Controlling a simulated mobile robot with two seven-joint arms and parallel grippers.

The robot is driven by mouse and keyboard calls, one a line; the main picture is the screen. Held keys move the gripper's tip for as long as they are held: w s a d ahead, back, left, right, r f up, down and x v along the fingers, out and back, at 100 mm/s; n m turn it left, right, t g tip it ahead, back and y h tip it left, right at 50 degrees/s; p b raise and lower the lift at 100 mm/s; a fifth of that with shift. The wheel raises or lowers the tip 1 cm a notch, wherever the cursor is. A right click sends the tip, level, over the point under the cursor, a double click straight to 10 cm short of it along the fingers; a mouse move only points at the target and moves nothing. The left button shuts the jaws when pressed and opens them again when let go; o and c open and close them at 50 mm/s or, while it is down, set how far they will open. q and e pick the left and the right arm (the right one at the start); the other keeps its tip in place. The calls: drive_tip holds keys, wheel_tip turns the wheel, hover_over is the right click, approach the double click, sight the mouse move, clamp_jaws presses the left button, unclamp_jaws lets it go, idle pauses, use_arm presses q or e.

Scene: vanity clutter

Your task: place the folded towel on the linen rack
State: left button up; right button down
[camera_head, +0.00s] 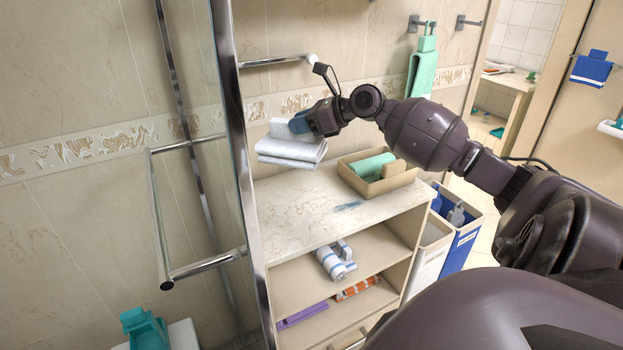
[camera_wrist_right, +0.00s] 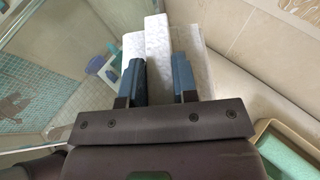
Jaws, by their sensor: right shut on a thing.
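The folded towel (camera_head: 291,150) is white and held above the back left of the stone-topped cabinet. My right gripper (camera_head: 302,122) is shut on its upper fold, with the layers hanging below the blue fingertips. In the right wrist view the towel (camera_wrist_right: 158,40) shows between and beyond the fingers (camera_wrist_right: 157,82). A chrome bar frame (camera_head: 205,265) stands at the left by the glass edge, and a wall bar (camera_head: 275,61) is above the towel. I cannot tell which is the linen rack. My left gripper is out of view.
The cabinet top (camera_head: 295,212) is mostly bare. A tan box (camera_head: 378,183) with a teal roll stands at its right. A chrome post (camera_head: 232,150) stands close left of the towel. Bins (camera_head: 462,228) are at the right.

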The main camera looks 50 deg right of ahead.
wheel_tip(320, 180, down, 18)
drive_tip(key=b, duration=0.3)
drive_tip(key=shift+f+b, duration=0.15)
drive_tip(key=shift+b, duration=0.15)
drive_tip(key=shift+f, duration=0.1)
drive_tip(key=c, duration=1.2)
unclamp_jaws()
drive_tip(key=o, duration=0.3)
